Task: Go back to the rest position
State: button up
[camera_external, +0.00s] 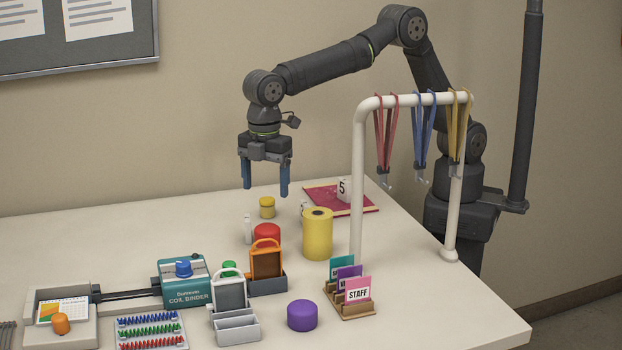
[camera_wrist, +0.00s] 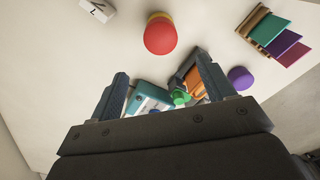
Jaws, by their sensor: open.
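My gripper (camera_external: 266,188) hangs fingers down over the back left part of the table, with its two blue fingers apart and nothing between them. It is well above the tabletop and touches nothing. A small yellow cylinder (camera_external: 267,207) stands on the table below it. In the wrist view, my gripper (camera_wrist: 162,72) also shows its fingers spread, with a teal machine (camera_wrist: 150,98) and a green knob (camera_wrist: 180,97) seen beyond the gap. A red round object (camera_wrist: 160,36) lies ahead of the fingers. No rest position is marked in the views.
A white rack (camera_external: 357,180) with hanging red, blue and yellow lanyards stands right of my gripper. Below are a tall yellow roll (camera_external: 318,234), a coil binder (camera_external: 186,282), an orange framed holder (camera_external: 266,262), a card stand (camera_external: 350,301) and a purple cylinder (camera_external: 302,315). The left back tabletop is clear.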

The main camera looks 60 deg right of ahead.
aim_at(267, 227)
notch_tip(267, 227, down, 12)
notch_tip(267, 227, up, 4)
jog(key=w+d+r, duration=0.6)
jog(key=d+r, duration=0.1)
jog(key=d, duration=0.3)
jog(key=s+d+f, duration=0.2)
jog(key=s+d, duration=0.4)
jog(key=s, duration=0.4)
jog(key=s+d+f, duration=0.3)
jog(key=s+d, duration=0.3)
jog(key=s, duration=0.4)
jog(key=s+a+f, duration=0.3)
jog(key=s+a, duration=0.1)
jog(key=s, duration=0.1)
jog(key=shift+f+n, duration=0.4)
jog(key=shift+a, duration=0.1)
